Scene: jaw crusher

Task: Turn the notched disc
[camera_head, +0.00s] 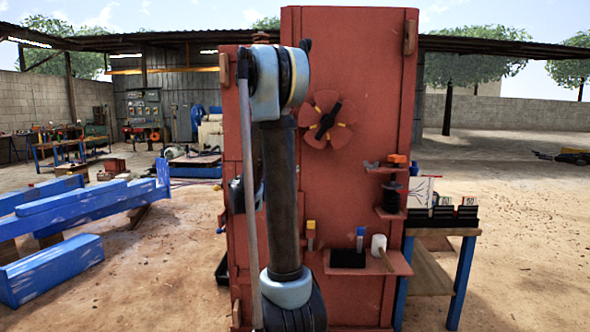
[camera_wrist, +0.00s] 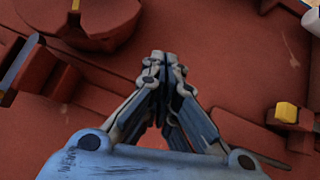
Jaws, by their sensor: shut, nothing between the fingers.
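The notched disc (camera_head: 318,103) is a red, fan-like plate with several notches on the front of the tall red panel. In the wrist view, a rounded red part with a yellow strip, at the upper left, looks like part of this disc (camera_wrist: 112,18), cut off by the edge. My gripper (camera_wrist: 163,58) is shut and empty in front of the red surface, to the right of and below that part. The fingertips appear apart from it. My arm hides the gripper in the head view.
The red panel (camera_head: 350,190) carries a lower shelf with a black block (camera_head: 348,259), a white cylinder (camera_head: 379,245) and a blue-topped item. A yellow-topped item (camera_head: 311,235) is left of them. Small shelves hold a black spool (camera_head: 390,197) and an orange knob (camera_head: 397,159).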

